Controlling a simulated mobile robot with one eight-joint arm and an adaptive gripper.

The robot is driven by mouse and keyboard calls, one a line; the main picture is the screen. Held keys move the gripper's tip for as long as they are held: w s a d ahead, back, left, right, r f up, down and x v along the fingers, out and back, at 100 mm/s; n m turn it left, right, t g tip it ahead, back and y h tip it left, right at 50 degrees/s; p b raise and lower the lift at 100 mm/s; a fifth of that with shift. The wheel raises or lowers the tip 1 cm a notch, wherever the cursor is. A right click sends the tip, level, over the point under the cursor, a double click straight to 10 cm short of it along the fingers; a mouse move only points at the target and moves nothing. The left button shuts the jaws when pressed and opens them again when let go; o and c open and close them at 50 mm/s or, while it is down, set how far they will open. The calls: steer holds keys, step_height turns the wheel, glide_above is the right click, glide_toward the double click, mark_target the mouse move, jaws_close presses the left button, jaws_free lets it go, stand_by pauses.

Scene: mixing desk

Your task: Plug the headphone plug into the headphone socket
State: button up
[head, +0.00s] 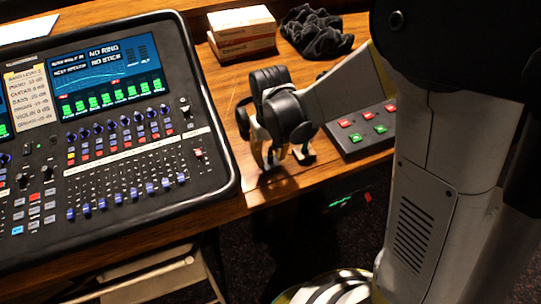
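My gripper (279,161) points down just off the right edge of the mixing desk (217,170), low over the front part of the wooden table. Its fingertips are small and dark here, and I cannot tell whether they are apart or closed on something. I cannot make out the headphone plug; it may be hidden by the gripper or too small to see. I cannot make out the headphone socket either.
A small panel with red and green buttons (366,129) lies right of my gripper. Stacked boxes (242,31) and a crumpled black cloth-like thing (316,32) are at the back. A paper list (30,96) lies on the desk.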

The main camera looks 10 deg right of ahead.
mark_target(270, 151)
jaws_close()
steer(key=shift+r, duration=0.15)
steer(key=shift+r+p, duration=2.15)
steer(key=shift+r, duration=0.7)
